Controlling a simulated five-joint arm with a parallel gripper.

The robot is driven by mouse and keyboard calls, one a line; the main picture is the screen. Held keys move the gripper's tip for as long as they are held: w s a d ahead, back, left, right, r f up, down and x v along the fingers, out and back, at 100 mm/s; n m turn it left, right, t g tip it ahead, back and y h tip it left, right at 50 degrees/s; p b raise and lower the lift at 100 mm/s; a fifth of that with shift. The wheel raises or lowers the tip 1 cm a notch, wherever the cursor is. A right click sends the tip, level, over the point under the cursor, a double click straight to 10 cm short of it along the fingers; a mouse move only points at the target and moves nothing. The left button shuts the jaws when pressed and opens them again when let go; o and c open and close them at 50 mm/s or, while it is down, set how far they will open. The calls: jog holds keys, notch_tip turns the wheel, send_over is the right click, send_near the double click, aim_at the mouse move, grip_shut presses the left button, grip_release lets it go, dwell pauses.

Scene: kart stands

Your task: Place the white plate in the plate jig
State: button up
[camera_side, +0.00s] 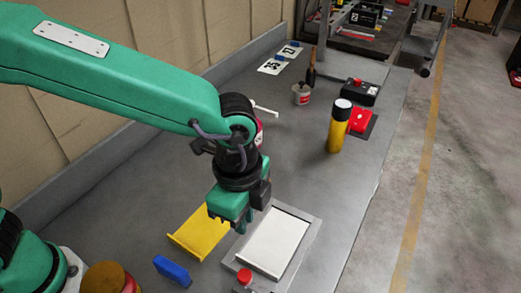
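The white plate (272,245) lies inside the grey frame of the plate jig (312,238), at the lower middle of the side view. Grey rim shows around it; I cannot tell whether it sits fully flat. My gripper (238,220) points down just above and left of the plate's upper left edge, between it and a yellow plate (203,232). No plate is visibly held. The fingertips are small and partly hidden by the green gripper body, so their opening is unclear.
A red knob (244,277) stands at the jig's near corner. A blue block (172,270) lies to the left. The bench between is clear.

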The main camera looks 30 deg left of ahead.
jog(key=a+r+n+t, duration=0.2)
jog(key=a+r+n, duration=0.35)
jog(key=a, duration=0.65)
jog(key=a+r+n+t, duration=0.1)
jog(key=a+r+n, duration=0.4)
jog(key=a, duration=0.6)
jog(key=s+a+f+n+t, duration=0.1)
jog(key=s+a+n+t, duration=0.1)
jog(key=s+a+n, duration=0.3)
jog(key=a+n, duration=0.2)
jog(key=a, duration=0.1)
jog(key=shift+s+a, duration=0.15)
jog(key=shift+s, duration=0.05)
